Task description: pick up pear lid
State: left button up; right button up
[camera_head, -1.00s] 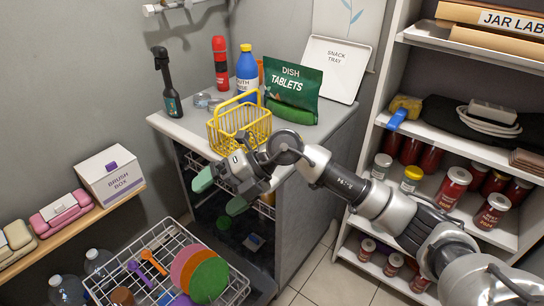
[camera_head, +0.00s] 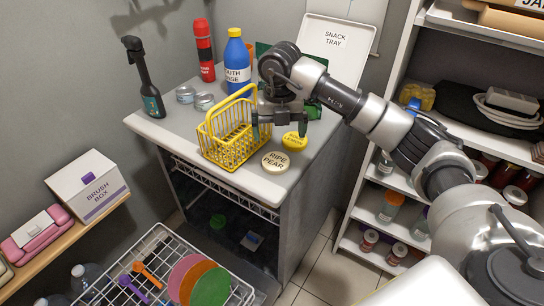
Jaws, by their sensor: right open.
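A round cream lid labelled RIPE PEAR (camera_head: 275,161) lies flat on the grey counter near its front edge. A yellow round lid (camera_head: 294,141) with small print lies just behind it to the right. My right gripper (camera_head: 279,132) points down above the counter, behind the pear lid and beside the yellow basket. Its two green-tipped fingers are apart, with nothing seen between them. The right fingertip is close to the yellow lid; I cannot tell if they touch. My left gripper is not in view.
The yellow basket (camera_head: 233,146) stands just left of the lids. A wire rack (camera_head: 155,241) is below left, shelves at right.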

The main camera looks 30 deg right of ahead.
aim_at(276, 160)
notch_tip(276, 160, down, 3)
jog(key=shift+r, duration=0.1)
jog(key=shift+f, duration=0.35)
jog(key=f, duration=0.3)
jog(key=f+p, duration=0.1)
jog(key=f, duration=0.1)
jog(key=shift+w+a, duration=0.1)
jog(key=shift+a, duration=0.25)
jog(key=shift+f, duration=0.15)
jog(key=shift+c, duration=0.8)
jog(key=c, duration=0.8)
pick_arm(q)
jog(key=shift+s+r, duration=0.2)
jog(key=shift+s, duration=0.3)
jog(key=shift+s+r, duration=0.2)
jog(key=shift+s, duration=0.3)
pick_arm(e)
jog(key=shift+o, duration=0.2)
jog(key=shift+r, duration=0.2)
